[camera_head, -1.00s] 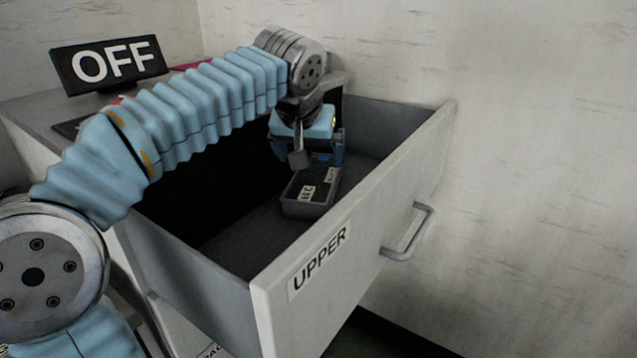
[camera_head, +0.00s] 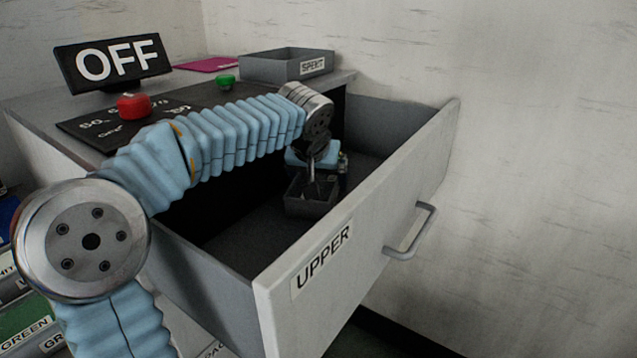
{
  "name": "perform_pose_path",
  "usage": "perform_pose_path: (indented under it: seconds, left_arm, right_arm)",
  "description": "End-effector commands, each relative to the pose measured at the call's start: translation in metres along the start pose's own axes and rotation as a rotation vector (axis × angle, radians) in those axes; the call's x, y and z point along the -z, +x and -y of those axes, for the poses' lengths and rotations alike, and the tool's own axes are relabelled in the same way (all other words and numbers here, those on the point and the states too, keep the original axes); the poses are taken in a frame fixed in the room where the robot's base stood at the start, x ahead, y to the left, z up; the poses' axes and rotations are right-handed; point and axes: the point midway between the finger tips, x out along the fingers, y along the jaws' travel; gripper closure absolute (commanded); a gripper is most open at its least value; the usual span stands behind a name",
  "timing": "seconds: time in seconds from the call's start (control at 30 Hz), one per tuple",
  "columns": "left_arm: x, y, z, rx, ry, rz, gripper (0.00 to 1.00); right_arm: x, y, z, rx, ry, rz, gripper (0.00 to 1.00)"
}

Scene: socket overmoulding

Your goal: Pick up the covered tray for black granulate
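My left gripper (camera_head: 314,179) points down into the drawer, right over the tray. One finger shows at the tray's top; the other is not clear, and whether they touch the tray I cannot tell. My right gripper is not in view.
The drawer's walls stand around my gripper, with a handle (camera_head: 410,232) on its front. On the cabinet top are an OFF sign (camera_head: 112,63), a red button (camera_head: 134,106), a green button (camera_head: 225,81) and a grey tray labelled SPEKIT (camera_head: 288,66). The drawer's front floor is clear.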

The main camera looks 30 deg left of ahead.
Motion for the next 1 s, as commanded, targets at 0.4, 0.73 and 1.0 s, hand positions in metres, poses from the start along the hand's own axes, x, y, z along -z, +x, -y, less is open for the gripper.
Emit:
perform_pose_path:
  seconds: [0.4,0.73,1.0]
  left_arm:
    - [0.001,-0.001,0.000,-0.001,0.000,-0.003,0.65]
    - [0.006,-0.009,-0.001,-0.002,-0.001,-0.005,0.65]
    - [-0.035,-0.036,0.000,-0.001,0.001,-0.007,0.65]
  right_arm:
    - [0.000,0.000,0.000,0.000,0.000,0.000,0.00]
    - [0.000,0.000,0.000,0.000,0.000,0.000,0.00]
    - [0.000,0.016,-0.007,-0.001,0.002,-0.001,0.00]
